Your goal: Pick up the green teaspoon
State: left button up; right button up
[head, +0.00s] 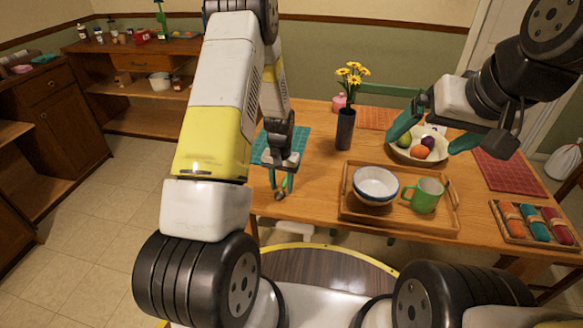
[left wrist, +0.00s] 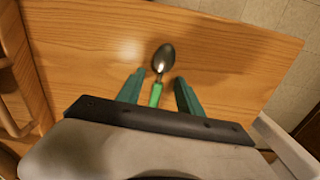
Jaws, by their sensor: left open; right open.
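The green teaspoon (left wrist: 161,66) lies on the wooden table, its metal bowl pointing away from my left gripper and its green handle running back between the fingers. In the head view its bowl (head: 279,195) shows near the table's left edge, just below the fingertips. My left gripper (left wrist: 160,92) is open, with one green finger on each side of the handle and a gap on both sides. It also shows in the head view (head: 281,182). The rear of the handle is hidden by the gripper body. My right gripper (head: 431,127) is open and empty above the fruit bowl.
A wooden tray (head: 350,211) holds a white bowl (head: 376,184) and a green mug (head: 425,195). A dark vase (head: 345,128) with yellow flowers stands behind it. The fruit bowl (head: 400,154) is under my right gripper. A box of rolled cloths (head: 536,224) is at right.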

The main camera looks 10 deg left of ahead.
pick_arm(q)
jog(key=shift+f, duration=0.1)
jog(key=shift+c, duration=0.2)
grip_shut()
